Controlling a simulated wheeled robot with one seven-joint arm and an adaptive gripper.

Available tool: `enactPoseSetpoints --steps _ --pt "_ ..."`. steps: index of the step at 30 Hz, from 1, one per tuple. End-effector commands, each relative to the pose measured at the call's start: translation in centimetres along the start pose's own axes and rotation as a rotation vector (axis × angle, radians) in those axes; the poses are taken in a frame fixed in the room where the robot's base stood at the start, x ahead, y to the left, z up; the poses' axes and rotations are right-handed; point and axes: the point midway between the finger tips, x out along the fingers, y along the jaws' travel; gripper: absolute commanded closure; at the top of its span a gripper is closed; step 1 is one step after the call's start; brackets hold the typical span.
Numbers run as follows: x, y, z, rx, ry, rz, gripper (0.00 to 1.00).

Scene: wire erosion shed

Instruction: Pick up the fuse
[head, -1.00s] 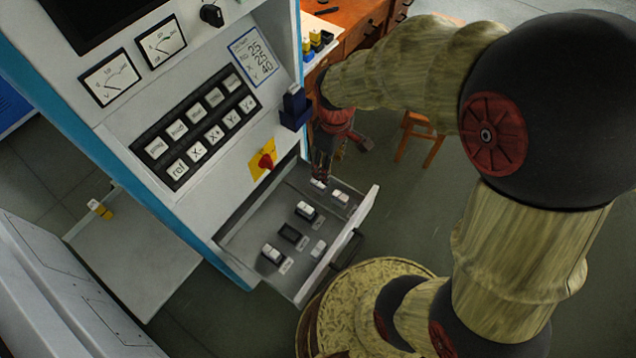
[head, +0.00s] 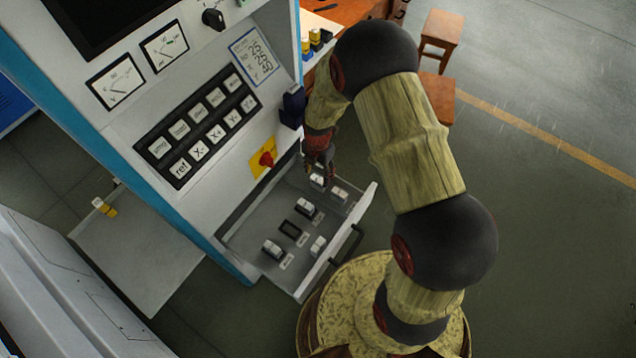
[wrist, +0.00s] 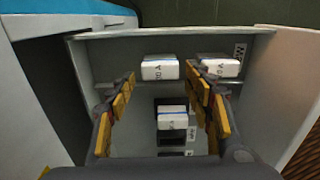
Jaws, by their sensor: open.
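Several white block-shaped fuses sit in the open grey drawer (head: 250,240) of the machine. My gripper (head: 325,180) is open over the drawer's far end, pointing down. In the wrist view, my gripper's fingers (wrist: 160,100) stand apart on either side. One fuse (wrist: 159,68) shows between and beyond the fingertips, and a second fuse (wrist: 220,67) is behind the right finger. A nearer fuse (wrist: 171,112) stands between the fingers in a dark holder. In the head view, other fuses are at the drawer's front (head: 318,245) and left (head: 273,248). Nothing is held.
An empty dark holder (head: 290,228) lies among the fuses. The drawer's front wall and handle (head: 345,250) stick out into the room. A dark blue box (head: 292,105) on the machine's side is close to my wrist. A wooden stool (head: 441,32) stands farther back.

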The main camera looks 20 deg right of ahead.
Motion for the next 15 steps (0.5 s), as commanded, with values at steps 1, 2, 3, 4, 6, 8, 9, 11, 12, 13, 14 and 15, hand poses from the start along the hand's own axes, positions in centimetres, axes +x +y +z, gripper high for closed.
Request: enactPoseSetpoints --steps 1,2,3,4,6,8,9,11,12,13,14,15 --pt "0.8 -0.1 0.0 0.001 0.001 -0.002 0.48" --pt "1.1 -0.1 0.0 0.001 0.001 -0.001 0.48" --pt "1.5 -0.1 0.0 0.002 0.001 -0.001 0.48" --pt "1.7 0.0 0.0 0.002 0.001 -0.001 0.48" --pt "2.1 0.0 0.0 0.002 0.001 -0.001 0.48" --pt "2.5 -0.1 0.0 0.003 0.001 -0.001 0.48" --pt "3.0 -0.1 0.0 0.003 0.001 -0.002 0.48" --pt "3.9 -0.1 0.0 0.003 0.002 -0.002 0.48" --pt "4.6 -0.1 0.0 0.003 0.002 -0.002 0.48" --pt "5.0 -0.1 0.0 0.003 0.001 -0.002 0.48" --pt "5.5 -0.1 0.0 0.004 0.002 -0.002 0.48" --pt "6.0 -0.1 0.0 0.004 0.002 -0.003 0.48"
